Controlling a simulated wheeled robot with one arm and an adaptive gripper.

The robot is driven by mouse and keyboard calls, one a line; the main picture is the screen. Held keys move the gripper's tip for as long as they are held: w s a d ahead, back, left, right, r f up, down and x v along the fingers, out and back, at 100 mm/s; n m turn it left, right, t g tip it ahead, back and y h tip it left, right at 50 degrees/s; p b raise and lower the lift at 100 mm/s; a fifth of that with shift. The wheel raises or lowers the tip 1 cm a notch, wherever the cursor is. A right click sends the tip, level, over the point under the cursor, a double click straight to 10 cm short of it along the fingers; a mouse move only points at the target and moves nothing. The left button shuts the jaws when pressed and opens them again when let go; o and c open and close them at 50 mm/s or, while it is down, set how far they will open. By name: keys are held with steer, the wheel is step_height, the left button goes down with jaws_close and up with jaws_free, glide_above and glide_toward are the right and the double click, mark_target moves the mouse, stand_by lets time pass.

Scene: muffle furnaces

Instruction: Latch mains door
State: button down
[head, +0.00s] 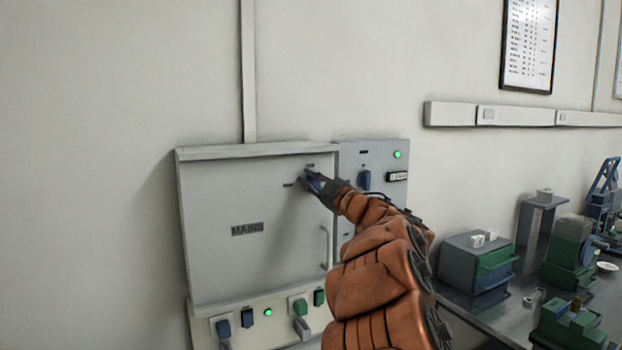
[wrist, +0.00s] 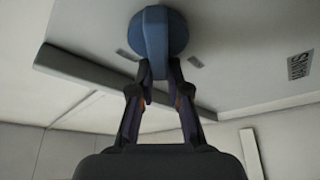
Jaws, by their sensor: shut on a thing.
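The mains door (head: 215,195) is a flat grey panel on the wall cabinet, lettered "MAINS", with a bar handle (head: 326,248) at its right side. It looks closed in its frame. The latch is a round blue knob (wrist: 158,35) with a raised grip bar, near the door's upper right corner. Two short dark marks sit beside it on the door. My gripper (head: 316,182) reaches the knob and mostly hides it in the head view. In the wrist view my gripper (wrist: 155,88) has both fingers closed on the knob's grip bar.
Right of the door is a panel with a blue switch (head: 364,180) and a green lamp (head: 397,155). Below the door are blue and green switches and another green lamp (head: 268,312). A bench with a grey-green box (head: 480,265) stands at right. The wall at left is clear.

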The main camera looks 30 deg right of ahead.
steer(key=shift+a+f+n+g+y, duration=0.15)
steer(key=shift+f+n+g, duration=0.3)
steer(key=shift+n, duration=1.05)
steer(key=shift+d+f+n+g+y, duration=0.15)
steer(key=shift+n+g, duration=0.55)
steer(key=shift+n, duration=0.8)
steer(key=shift+a+f+n+g+y, duration=0.15)
steer(key=shift+f+n+g, duration=0.3)
steer(key=shift+n, duration=1.05)
steer(key=shift+r, duration=0.1)
steer(key=c, duration=1.1)
jaws_free()
steer(key=shift+w, duration=0.1)
steer(key=shift+c, duration=0.2)
steer(key=v, duration=1.2)
steer(key=shift+r, duration=0.15)
